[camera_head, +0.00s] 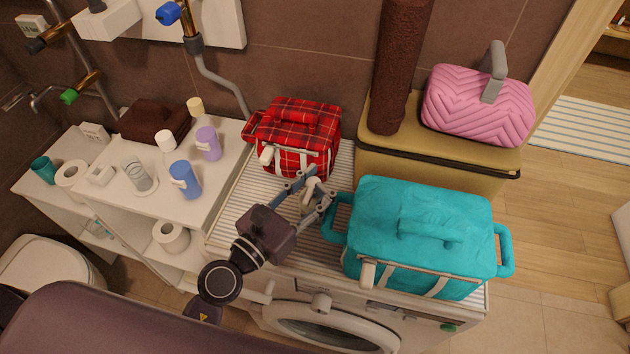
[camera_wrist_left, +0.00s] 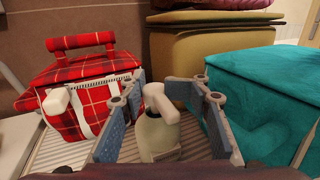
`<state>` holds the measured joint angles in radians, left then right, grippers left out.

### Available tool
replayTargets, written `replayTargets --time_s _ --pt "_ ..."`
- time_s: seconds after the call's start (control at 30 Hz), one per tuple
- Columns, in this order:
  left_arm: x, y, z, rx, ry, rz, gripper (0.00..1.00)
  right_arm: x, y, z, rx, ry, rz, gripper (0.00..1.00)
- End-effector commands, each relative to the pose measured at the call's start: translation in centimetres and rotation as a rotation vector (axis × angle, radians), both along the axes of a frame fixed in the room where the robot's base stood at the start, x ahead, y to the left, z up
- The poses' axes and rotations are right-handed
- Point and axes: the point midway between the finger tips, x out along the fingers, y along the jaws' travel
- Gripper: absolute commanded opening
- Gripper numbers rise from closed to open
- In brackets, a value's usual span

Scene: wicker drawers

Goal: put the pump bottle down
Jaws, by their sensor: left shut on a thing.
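The pump bottle (camera_wrist_left: 160,135) is cream-white with a pump head on top. In the left wrist view it stands about upright between the blue-grey fingers of my left gripper (camera_wrist_left: 165,112). In the head view my left gripper (camera_head: 310,188) is shut on the bottle (camera_head: 311,196), over the ribbed white top (camera_head: 238,205) of the washing machine, between the red plaid bag and the teal bag. The bottle's lower part is hidden, so I cannot tell whether it touches the top. My right gripper is not in view.
The red plaid bag (camera_head: 300,128) stands behind the gripper. The teal bag (camera_head: 420,240) stands close on the right. A tan case (camera_head: 440,165) bears a pink bag (camera_head: 480,108) and a brown roll (camera_head: 398,70). A white shelf (camera_head: 120,205) with several bottles stands left. Bare ribbed surface shows left of the gripper.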

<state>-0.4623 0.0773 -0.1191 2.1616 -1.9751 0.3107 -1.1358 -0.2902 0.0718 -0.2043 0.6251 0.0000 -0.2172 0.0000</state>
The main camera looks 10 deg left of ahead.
Motion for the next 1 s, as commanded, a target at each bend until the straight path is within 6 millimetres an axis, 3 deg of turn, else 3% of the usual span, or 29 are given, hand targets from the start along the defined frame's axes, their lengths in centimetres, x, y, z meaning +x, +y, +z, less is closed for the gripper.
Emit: replayTargets --time_s 0.1,0.13,0.37,0.73,1.0 --pt "0.0 0.0 -0.3 -0.001 -0.002 0.000 0.00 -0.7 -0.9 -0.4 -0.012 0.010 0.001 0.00" --pt "0.0 0.0 -0.5 0.000 0.001 -0.001 0.30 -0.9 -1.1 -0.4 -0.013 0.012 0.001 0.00" --pt "0.0 0.0 -0.3 0.000 0.001 0.000 0.54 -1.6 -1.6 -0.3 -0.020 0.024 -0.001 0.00" --pt "-0.1 0.1 0.2 0.000 0.000 0.000 0.54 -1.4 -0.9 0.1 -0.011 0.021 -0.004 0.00" --pt "-4.1 1.9 -0.7 0.003 0.004 -0.001 0.54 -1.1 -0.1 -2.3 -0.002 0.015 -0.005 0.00"
